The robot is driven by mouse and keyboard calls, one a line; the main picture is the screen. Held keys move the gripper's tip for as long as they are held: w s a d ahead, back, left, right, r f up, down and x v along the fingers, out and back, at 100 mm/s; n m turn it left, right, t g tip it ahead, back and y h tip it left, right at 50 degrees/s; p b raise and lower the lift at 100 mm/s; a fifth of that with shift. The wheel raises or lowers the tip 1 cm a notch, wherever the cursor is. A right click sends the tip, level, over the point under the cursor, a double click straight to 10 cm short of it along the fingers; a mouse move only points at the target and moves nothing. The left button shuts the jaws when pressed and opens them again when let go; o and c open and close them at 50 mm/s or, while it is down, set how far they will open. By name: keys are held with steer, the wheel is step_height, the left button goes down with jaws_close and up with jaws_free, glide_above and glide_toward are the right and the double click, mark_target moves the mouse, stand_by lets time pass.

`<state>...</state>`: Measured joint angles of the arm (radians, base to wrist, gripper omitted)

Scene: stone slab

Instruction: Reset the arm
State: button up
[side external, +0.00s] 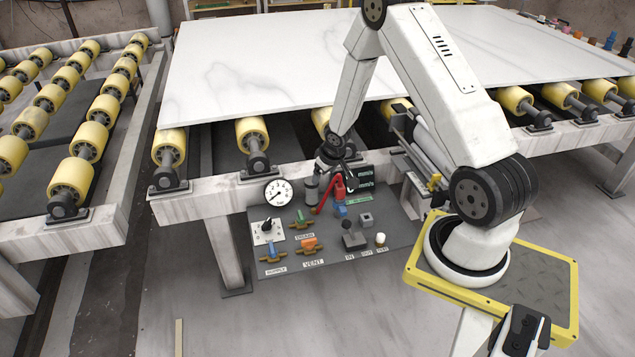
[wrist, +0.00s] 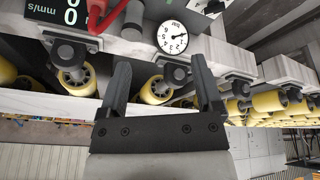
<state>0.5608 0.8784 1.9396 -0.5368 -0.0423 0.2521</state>
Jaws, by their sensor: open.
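My gripper (side external: 334,172) hangs from the bent arm over the upper part of the grey control panel (side external: 400,240), close to a red lever (side external: 323,204) and a dark digital display (side external: 366,178). Whether it touches any of them cannot be told from this view. In the wrist view my gripper (wrist: 162,72) has its two dark fingers spread wide with nothing between them. Beyond the fingertips are the round white gauge (wrist: 173,38), part of the red lever (wrist: 112,16) and part of the display (wrist: 72,14).
A large white stone slab (side external: 260,60) lies on a roller table with yellow rollers (side external: 252,131) behind the panel. The panel carries a gauge (side external: 277,192), an orange valve (side external: 309,243), a green valve (side external: 301,219) and a joystick (side external: 353,238). Another roller conveyor (side external: 72,178) stands left.

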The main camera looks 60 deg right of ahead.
steer(key=s+a+r+n, duration=0.2)
steer(key=a+r, duration=1)
steer(key=a, duration=0.2)
steer(key=s+a+r+y, duration=0.1)
steer(key=s+a+r, duration=0.1)
steer(key=s+a, duration=0.2)
steer(key=s+a+r+n+g+y, duration=0.1)
steer(key=s+a+r, duration=0.2)
steer(key=s+a, duration=0.2)
steer(key=shift+a+r, duration=0.25)
steer(key=shift+a, duration=0.35)
